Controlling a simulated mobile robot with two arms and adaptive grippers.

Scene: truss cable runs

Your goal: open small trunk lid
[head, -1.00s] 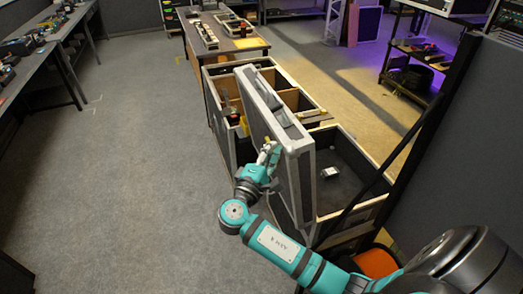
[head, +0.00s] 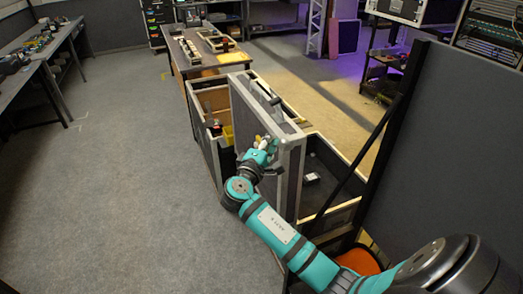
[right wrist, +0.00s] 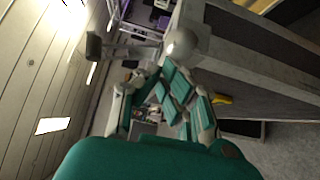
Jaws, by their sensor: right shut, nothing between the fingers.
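The small trunk (head: 345,174) stands open at the right of centre in the head view, with part of its dark inside showing. Its grey lid (head: 262,125), with pale metal edging, stands steeply on edge along the trunk's left side. The lid also seems to be the large grey panel at the right of the right wrist view (right wrist: 250,62). My right gripper (head: 266,146) is shut and empty. It is at the lid's left face, near the upper front corner; whether it touches cannot be told. My left gripper is not in view.
A small silver-white item (head: 312,177) lies inside the trunk. Behind the lid is another open case (head: 208,142) with compartments. A work table (head: 221,61) stands beyond it. A dark partition (head: 440,140) limits the right side. The floor at left is clear.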

